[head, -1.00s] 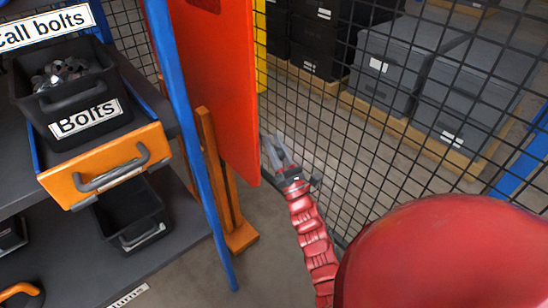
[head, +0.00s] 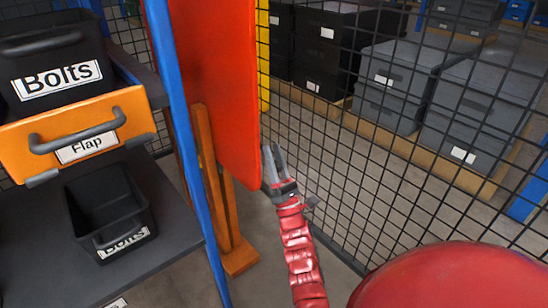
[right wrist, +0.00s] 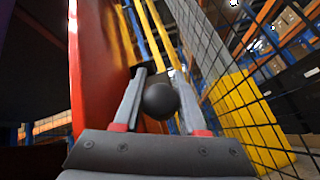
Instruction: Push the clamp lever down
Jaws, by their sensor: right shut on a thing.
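My right gripper (head: 273,162) reaches forward beside the lower right edge of the orange-red panel (head: 215,90), close to the mesh fence. In the right wrist view a round black knob (right wrist: 160,101) sits between its two grey fingers, and the gripper is shut on it. I take the knob to be the end of the clamp lever; the lever's shaft and the clamp body are hidden or too dark to tell. In the head view the knob cannot be made out. My left gripper is not in view.
The black mesh fence (head: 345,170) runs along the right, with grey crates (head: 390,85) behind it. A blue post (head: 180,150) and an orange wooden stand (head: 238,258) are on the left. A shelf there holds a Bolts bin (head: 50,75) and an orange flap (head: 75,135).

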